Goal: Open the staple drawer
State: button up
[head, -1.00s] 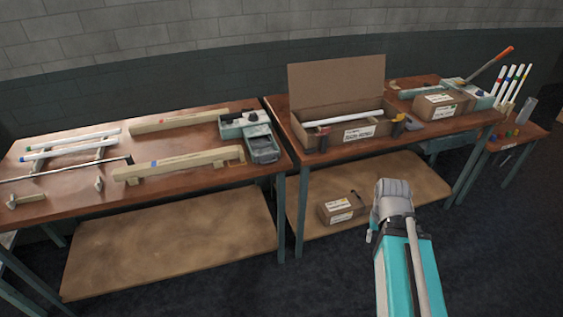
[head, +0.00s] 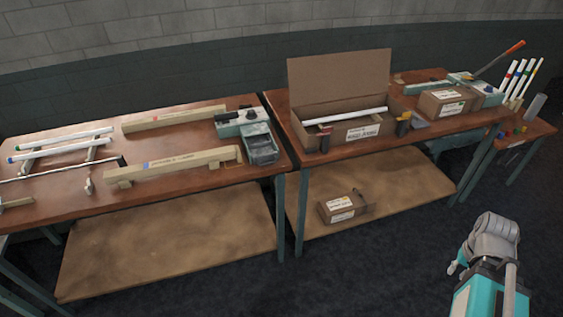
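No part in view is clearly marked as the staple drawer. A teal drawer-like box (head: 452,142) hangs under the top of the right table; I cannot tell whether it is the staple drawer, and its front looks closed. A teal device (head: 238,123) with a grey open tray (head: 262,149) stands at the right end of the left table. My arm shows at the bottom right, apart from both tables. My gripper's fingers cannot be made out.
An open cardboard box (head: 322,139) with a white tube stands on the right table. Another carton (head: 436,104) and a teal tool with an orange-tipped lever (head: 500,61) are farther right. A small carton (head: 342,208) lies on the lower shelf. Dark floor is free in front.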

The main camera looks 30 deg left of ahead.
aim_at(262, 150)
jog(key=z, duration=1.25)
jog(key=k, duration=0.75)
jog(key=u, duration=1.8)
